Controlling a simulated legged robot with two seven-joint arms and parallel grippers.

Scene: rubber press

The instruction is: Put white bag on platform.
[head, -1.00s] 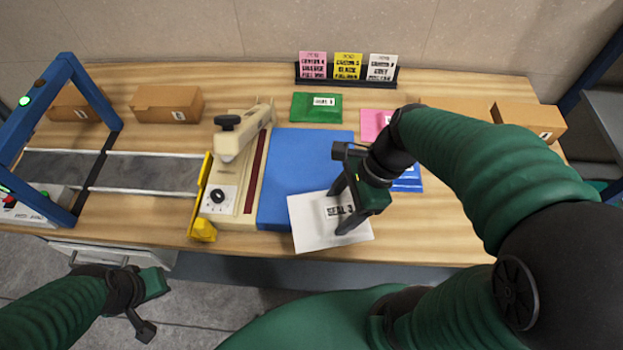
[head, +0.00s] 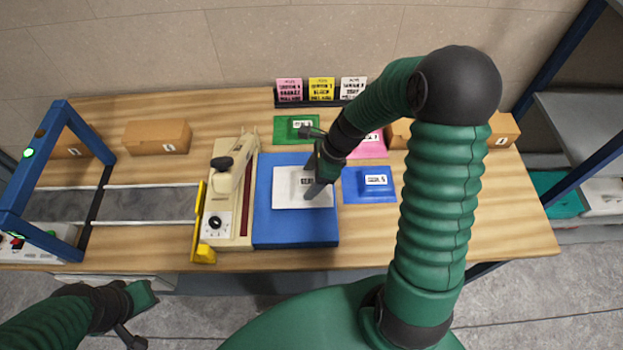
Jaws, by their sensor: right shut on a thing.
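The white bag (head: 287,201) with a printed label is over the middle of the blue platform (head: 290,236). I cannot tell whether it rests on the platform or is held just above it. My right gripper (head: 311,190) is shut on the white bag near its right side and hides part of its label. My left gripper (head: 140,318) is low at the left, in front of the table and away from the bag. Its two fingers are spread apart with nothing between them.
A beige sealing press (head: 230,195) with a yellow guard stands left of the platform. Green (head: 285,130), pink (head: 371,147) and blue (head: 370,187) bags lie behind and right. A blue frame (head: 60,150) spans the conveyor. Cardboard boxes (head: 157,137) stand at the back. The right front table is clear.

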